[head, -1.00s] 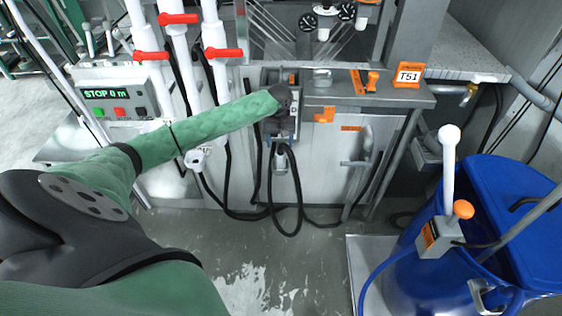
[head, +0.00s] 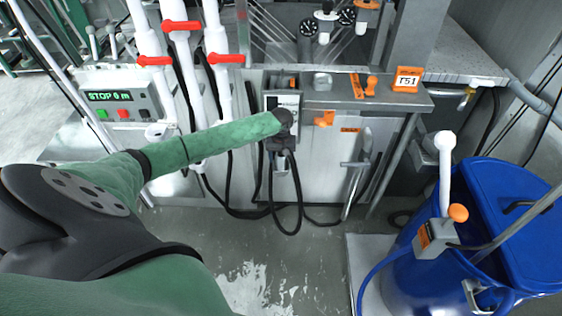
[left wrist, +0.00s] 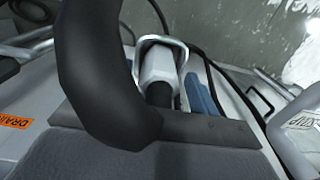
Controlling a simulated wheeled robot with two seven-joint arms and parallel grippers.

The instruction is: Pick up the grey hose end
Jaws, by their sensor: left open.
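The grey hose end (left wrist: 160,68) shows in the middle of the left wrist view, pale grey, in a light loop-shaped holder, with a dark stem below it. In the head view the hose end (head: 281,163) is partly hidden just below my left gripper (head: 282,143), on the front of the steel cabinet. A black hose hangs in a loop beneath it. In the left wrist view my left gripper (left wrist: 168,82) is open, with a blue pad visible to the right of the hose end. Contact cannot be told. My right gripper is not in view.
A blue barrel (head: 420,270) with a pump stands at right. White pipes with red handles (head: 182,26) and a control box (head: 120,103) stand at left. The floor below the cabinet is clear.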

